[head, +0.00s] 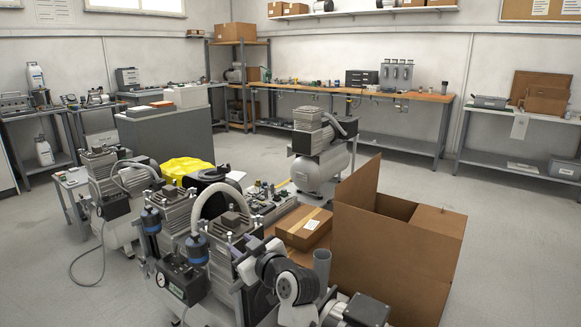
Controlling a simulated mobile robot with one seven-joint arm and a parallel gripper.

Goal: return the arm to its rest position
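My arm shows at the bottom centre, a folded group of grey and black links in front of the compressors. My gripper (250,264) appears to be at the left end of these links, close in the picture to the ribbed motor of the nearest dental compressor (180,278). Its fingers are too small and blend with the machine behind, so I cannot tell whether they are open or shut. I see nothing clearly held. Whether the arm touches the compressor cannot be told from this view.
An open cardboard box (398,262) stands just right of my arm, and a closed carton (303,229) lies behind it. Another compressor (317,152) stands farther back. A yellow cloth (185,168) lies behind the near machines. Open floor (510,240) is at the right.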

